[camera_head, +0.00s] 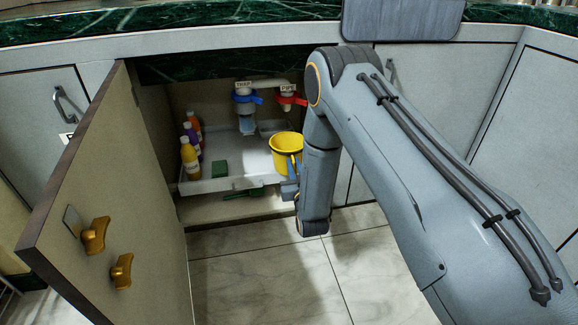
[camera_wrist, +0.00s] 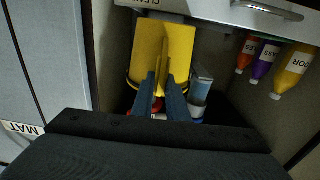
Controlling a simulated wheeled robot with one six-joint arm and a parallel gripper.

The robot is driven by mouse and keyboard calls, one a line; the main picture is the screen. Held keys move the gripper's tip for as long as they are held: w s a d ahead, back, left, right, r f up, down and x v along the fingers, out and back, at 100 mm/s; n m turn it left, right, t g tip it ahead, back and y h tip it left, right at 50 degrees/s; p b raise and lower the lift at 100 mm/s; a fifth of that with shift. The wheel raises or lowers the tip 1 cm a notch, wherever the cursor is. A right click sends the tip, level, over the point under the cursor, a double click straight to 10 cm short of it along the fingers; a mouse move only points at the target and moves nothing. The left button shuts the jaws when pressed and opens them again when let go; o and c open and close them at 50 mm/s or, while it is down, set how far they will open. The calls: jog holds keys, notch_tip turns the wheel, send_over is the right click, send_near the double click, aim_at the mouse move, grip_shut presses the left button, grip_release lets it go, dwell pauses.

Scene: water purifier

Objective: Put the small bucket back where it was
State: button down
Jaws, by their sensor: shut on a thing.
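The small yellow bucket (camera_head: 285,146) is inside the open cabinet, at the right end of the pale tray (camera_head: 247,181). It looks upright, but I cannot tell whether its base touches the tray. In the wrist view the bucket (camera_wrist: 176,42) appears with the picture turned over. My gripper (camera_wrist: 165,82) is shut on the bucket, its two dark fingers against its side near the rim. In the head view my gripper (camera_head: 292,178) is partly hidden behind my arm.
Several bottles (camera_head: 189,155) stand at the tray's left, near a green sponge (camera_head: 220,169). A green brush (camera_head: 243,194) lies below the front edge. Blue-collared trap (camera_head: 246,105) and red-collared pipe (camera_head: 288,99) hang above. The open door (camera_head: 105,200) bounds the left.

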aim_at(290, 154)
jog(key=b+x, duration=0.2)
jog(key=x, duration=0.4)
jog(key=shift+w, duration=0.4)
jog(key=shift+w+a+b, duration=0.15)
jog(key=shift+w+b, duration=0.3)
jog(key=shift+w, duration=0.05)
notch_tip(290, 154, down, 3)
jog(key=shift+s+r+b, duration=0.1)
jog(key=shift+s+b, duration=0.05)
jog(key=shift+b, duration=0.75)
jog(key=shift+f, duration=0.4)
jog(key=shift+f, duration=0.15)
jog(key=c, duration=1.7)
grip_release()
jog(key=shift+c, duration=0.2)
